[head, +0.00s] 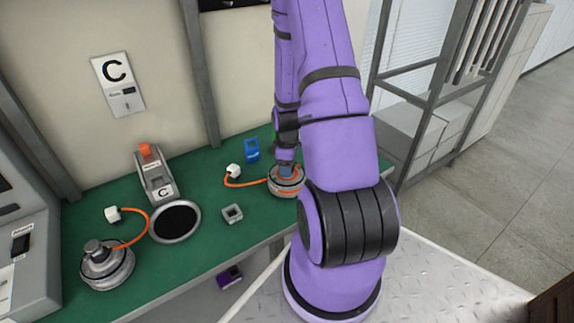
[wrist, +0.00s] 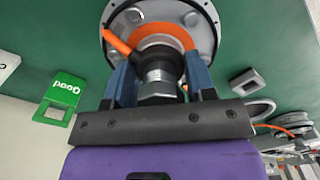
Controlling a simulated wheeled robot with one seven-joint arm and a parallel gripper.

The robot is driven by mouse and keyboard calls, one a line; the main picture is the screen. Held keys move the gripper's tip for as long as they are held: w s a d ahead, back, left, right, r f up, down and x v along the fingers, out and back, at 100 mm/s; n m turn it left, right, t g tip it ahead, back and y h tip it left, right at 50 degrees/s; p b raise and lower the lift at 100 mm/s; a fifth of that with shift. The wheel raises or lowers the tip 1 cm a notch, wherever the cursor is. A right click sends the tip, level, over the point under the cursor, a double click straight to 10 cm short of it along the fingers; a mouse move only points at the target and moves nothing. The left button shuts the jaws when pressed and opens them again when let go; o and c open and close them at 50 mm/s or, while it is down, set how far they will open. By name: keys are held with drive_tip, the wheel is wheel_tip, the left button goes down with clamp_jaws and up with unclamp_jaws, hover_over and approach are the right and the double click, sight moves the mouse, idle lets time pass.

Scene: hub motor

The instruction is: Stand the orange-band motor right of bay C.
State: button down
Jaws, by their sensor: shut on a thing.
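The orange-band motor (head: 284,189) is a round grey metal disc with an orange ring around its hub, upright at the bench's right part, right of the bay C fixture (head: 160,184). In the wrist view the motor (wrist: 206,32) lies straight ahead of my gripper. My gripper (wrist: 159,76) has its blue fingers shut on the motor's central shaft; in the head view the gripper (head: 286,167) comes down from above. An orange cable runs left to a white plug (head: 234,170). I cannot tell whether the motor's underside touches the bench. The C sign (head: 116,84) hangs on the wall.
Another motor (head: 107,268) with an orange cable stands at the left, beside a dark round pad (head: 175,221). A small grey block (head: 232,213) and a blue tag (head: 252,149) lie near the held motor.

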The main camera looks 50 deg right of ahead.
drive_tip(key=shift+f, duration=0.6)
idle(0.6)
drive_tip(key=shift+c, duration=1.9)
unclamp_jaws()
wheel_tip(320, 180, up, 11)
drive_tip(key=shift+f, duration=0.1)
